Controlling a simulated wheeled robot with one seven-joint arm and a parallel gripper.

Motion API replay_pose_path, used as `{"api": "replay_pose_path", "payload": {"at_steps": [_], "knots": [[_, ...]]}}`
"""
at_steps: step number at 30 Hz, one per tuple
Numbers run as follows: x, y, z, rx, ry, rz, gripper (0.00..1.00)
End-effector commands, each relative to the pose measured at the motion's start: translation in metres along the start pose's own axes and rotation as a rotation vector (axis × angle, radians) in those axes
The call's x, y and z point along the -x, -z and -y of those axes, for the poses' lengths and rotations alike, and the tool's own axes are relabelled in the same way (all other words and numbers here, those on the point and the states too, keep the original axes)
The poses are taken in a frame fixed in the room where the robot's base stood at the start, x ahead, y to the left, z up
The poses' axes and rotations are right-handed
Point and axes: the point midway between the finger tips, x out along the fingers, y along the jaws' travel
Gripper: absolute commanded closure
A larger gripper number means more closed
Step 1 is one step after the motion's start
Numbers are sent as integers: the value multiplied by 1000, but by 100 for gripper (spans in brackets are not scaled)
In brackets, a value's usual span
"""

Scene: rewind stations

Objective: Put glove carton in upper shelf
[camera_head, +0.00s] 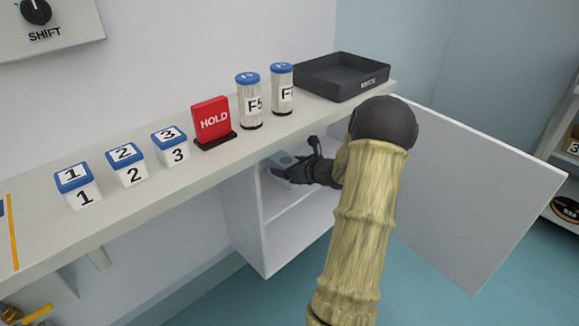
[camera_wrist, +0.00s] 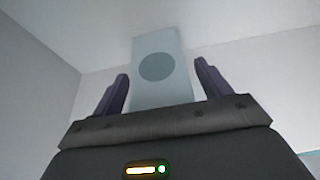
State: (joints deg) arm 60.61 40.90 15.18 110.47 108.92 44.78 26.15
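The glove carton is a pale blue-grey box with a darker grey disc. In the wrist view the carton (camera_wrist: 160,92) stands between and beyond my two dark fingers, with a gap visible on each side. In the head view the carton (camera_head: 282,160) is inside the open cabinet under the counter, at the upper shelf (camera_head: 290,196), partly hidden by my gripper. My gripper (camera_head: 296,170) reaches into this upper compartment; in the wrist view my gripper (camera_wrist: 161,72) is open, its fingers either side of the carton without visible contact.
The counter (camera_head: 150,205) overhangs the compartment. It carries numbered blocks (camera_head: 128,165), a red HOLD sign (camera_head: 212,120), two labelled canisters (camera_head: 250,102) and a dark tray (camera_head: 335,80). The cabinet door (camera_head: 470,200) stands open to the right of my arm. Compartment space (camera_head: 295,225) below the shelf looks empty.

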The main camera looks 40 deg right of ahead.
Motion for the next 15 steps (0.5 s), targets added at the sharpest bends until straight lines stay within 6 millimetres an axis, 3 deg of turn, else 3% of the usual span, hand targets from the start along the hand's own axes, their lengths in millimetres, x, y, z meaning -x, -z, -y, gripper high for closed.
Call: {"api": "replay_pose_path", "payload": {"at_steps": [11,15], "knots": [[2,-5,0,0,0,0,24],[21,-5,1,0,2,-1,24]]}}
